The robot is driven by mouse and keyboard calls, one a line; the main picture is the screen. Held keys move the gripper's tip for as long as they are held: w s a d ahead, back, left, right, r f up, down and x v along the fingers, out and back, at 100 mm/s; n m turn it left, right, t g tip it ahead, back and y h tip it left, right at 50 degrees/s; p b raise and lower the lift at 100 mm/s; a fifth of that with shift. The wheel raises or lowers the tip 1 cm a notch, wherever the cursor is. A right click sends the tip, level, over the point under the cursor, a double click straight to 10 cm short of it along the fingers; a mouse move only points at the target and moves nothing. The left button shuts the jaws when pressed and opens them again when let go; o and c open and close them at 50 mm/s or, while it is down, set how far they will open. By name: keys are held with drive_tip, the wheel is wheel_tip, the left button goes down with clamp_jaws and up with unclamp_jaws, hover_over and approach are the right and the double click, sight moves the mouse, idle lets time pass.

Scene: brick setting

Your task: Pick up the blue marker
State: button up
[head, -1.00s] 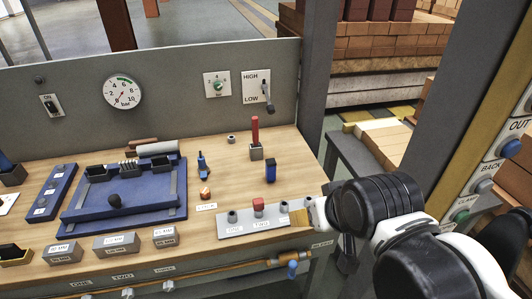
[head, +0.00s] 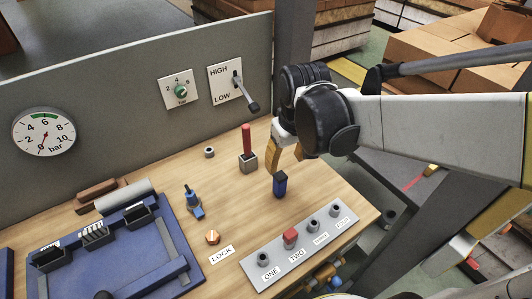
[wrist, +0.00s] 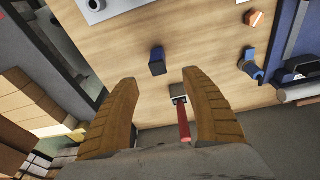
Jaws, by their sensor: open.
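The blue marker (head: 280,185), a short dark blue piece, stands upright on the wooden bench top, behind the grey strip of buttons. It also shows in the wrist view (wrist: 157,62), just beyond my fingertips and roughly between their lines. My gripper (head: 284,158) is open and empty, with tan ridged fingers; in the head view it is just behind and above the marker. Both fingers show in the wrist view (wrist: 160,78). No contact with the marker shows.
A red stick in a grey holder (head: 248,163) stands close to my fingers. A blue valve-like piece (head: 194,204), an orange knob (head: 212,237) and a blue tray (head: 180,286) lie to the left. The button strip (head: 268,275) is in front. The grey panel with a lever (head: 240,90) rises behind.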

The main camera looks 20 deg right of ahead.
drive_tip(key=n+g, duration=0.1)
drive_tip(key=g, duration=0.1)
hover_over(279, 177)
wheel_tip(279, 177, down, 6)
drive_tip(key=shift+r, duration=0.2)
wheel_tip(279, 177, down, 6)
drive_tip(key=shift+w+r+b, duration=0.1)
drive_tip(key=shift+b, duration=0.8)
drive_tip(key=f+b, duration=0.2)
drive_tip(key=f, duration=0.3)
drive_tip(key=shift+w+d+f+b, duration=0.2)
drive_tip(key=shift+d+f+b, duration=0.1)
drive_tip(key=shift+b, duration=0.1)
drive_tip(key=shift+r, duration=0.15)
clamp_jaws()
